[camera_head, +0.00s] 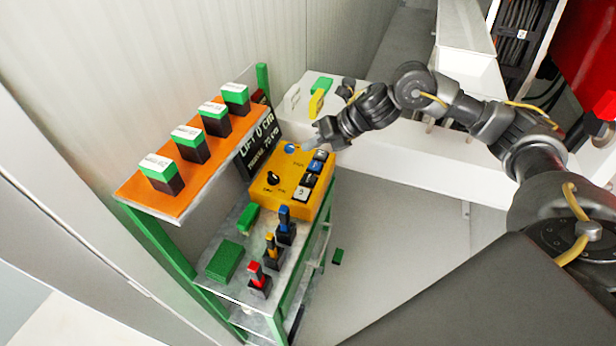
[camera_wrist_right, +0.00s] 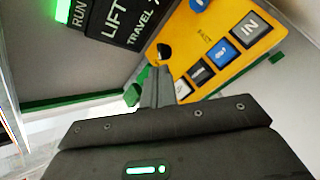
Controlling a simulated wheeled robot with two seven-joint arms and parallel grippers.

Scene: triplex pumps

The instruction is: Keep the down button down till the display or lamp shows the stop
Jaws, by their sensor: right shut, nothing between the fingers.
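The yellow control box (camera_head: 262,203) sits on the green-framed stand. It has a column of blue, black and white buttons, a black knob (camera_head: 273,178) and a round blue button (camera_head: 290,148). The black display (camera_head: 262,143) reads LIFT 0 cm and a TRAVEL line. A green lamp marked RUN (camera_wrist_right: 63,11) is lit. My right gripper (camera_head: 308,147) is shut and empty over the box's far edge; contact is unclear. My left gripper is out of view.
An orange shelf (camera_head: 193,186) with several green-topped blocks stands left of the box. Red, yellow and blue-handled levers (camera_head: 273,248) stand on the lower shelf in front. A white wall runs along the left. Grey floor (camera_head: 390,220) is clear to the right.

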